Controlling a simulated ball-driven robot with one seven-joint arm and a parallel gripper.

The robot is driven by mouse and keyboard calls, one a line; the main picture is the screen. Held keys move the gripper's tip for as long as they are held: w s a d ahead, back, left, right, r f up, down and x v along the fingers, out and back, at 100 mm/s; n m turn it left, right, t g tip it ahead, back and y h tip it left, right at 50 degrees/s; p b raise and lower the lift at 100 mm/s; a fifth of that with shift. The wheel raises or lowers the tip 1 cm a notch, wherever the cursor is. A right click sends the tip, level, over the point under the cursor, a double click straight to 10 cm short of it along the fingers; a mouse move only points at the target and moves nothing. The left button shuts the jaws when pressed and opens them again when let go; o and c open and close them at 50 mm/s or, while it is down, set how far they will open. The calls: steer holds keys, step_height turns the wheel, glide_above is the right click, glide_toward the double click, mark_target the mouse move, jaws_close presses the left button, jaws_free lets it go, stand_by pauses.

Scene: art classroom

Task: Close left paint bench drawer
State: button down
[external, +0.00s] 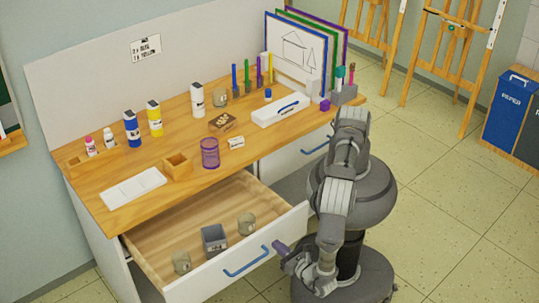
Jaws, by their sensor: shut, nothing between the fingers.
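The left drawer (160,231) of the paint bench (105,212) is pulled far out, with its wooden inside showing. Its white front has a blue handle (246,262). Two round grey-beige cups and a grey square container (214,240) stand inside it. My gripper (281,247) is low, close to the right part of the drawer front, to the right of the blue handle. Its fingers are together and empty. I cannot tell whether it touches the front.
The right drawer (316,147) looks shut. Paint bottles, a purple cup (210,153), a white case (281,109) and boards crowd the bench top. Easels and a blue paper bin (507,100) stand at the right. The tiled floor to the right of me is clear.

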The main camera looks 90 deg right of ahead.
steer(key=shift+w+d, duration=0.5)
steer(key=shift+d, duration=0.05)
steer(key=shift+w+d, duration=0.35)
steer(key=p+x, duration=0.3)
steer(key=x, duration=2.5)
steer(key=shift+w+d+f, duration=0.1)
steer(key=shift+w+d, duration=0.15)
steer(key=shift+d, duration=0.1)
